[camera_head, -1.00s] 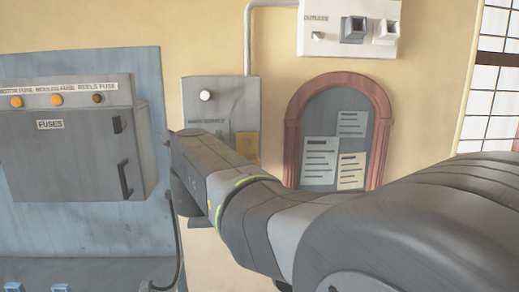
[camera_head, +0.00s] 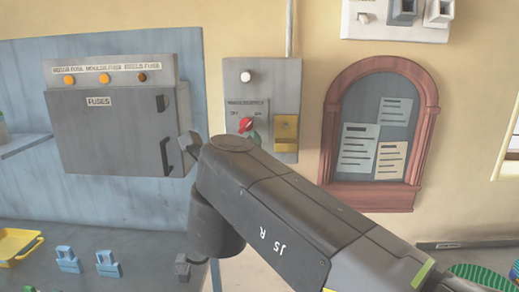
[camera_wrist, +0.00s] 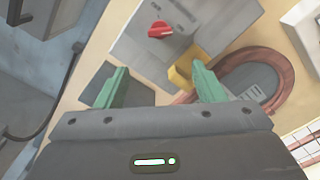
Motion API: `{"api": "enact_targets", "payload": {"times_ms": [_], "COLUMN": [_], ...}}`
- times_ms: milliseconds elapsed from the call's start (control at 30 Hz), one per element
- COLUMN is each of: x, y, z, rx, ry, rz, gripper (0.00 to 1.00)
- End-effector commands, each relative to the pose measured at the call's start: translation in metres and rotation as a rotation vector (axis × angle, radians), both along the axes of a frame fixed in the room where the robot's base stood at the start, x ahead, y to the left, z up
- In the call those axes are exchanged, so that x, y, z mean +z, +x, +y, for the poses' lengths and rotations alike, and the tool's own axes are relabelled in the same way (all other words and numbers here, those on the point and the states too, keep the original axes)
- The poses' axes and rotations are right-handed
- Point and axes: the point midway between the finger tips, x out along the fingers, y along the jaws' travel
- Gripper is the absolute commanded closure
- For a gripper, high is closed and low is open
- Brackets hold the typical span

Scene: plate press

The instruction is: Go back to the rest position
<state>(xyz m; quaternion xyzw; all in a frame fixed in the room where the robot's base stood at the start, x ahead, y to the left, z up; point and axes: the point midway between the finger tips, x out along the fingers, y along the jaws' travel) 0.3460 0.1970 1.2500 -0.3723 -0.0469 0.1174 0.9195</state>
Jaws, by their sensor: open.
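My gripper shows in the wrist view (camera_wrist: 157,88) with its two green fingers spread wide and nothing between them. Beyond the fingers is a grey wall panel (camera_wrist: 140,48) with a red rotary switch (camera_wrist: 160,30) and a yellow part (camera_wrist: 181,72). In the head view my dark arm crosses from the lower right toward the panel (camera_head: 262,78). The red switch (camera_head: 245,124) shows just above the arm, with a bit of green below it. The gripper is mostly hidden behind the arm there.
A grey fuse box (camera_head: 120,130) with a dark door handle hangs at left. A red-framed arched notice board (camera_head: 431,130) hangs at right. Blue clips (camera_head: 107,265) and a yellow tray (camera_head: 14,246) lie on the bench at lower left. A white outlet box (camera_head: 370,20) is above.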

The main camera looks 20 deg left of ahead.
Motion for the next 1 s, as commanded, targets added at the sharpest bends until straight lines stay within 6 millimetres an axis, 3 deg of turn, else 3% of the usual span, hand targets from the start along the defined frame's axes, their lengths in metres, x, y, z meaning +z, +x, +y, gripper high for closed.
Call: {"api": "enact_targets", "payload": {"times_ms": [667,1000], "x": [0.000,0.000], "y": [0.003,0.042], "z": [0.001,0.010], "rx": [-0.001,-0.004], "ry": [-0.001,-0.002], "rz": [0.000,0.001], "gripper": [0.37,0.37]}}
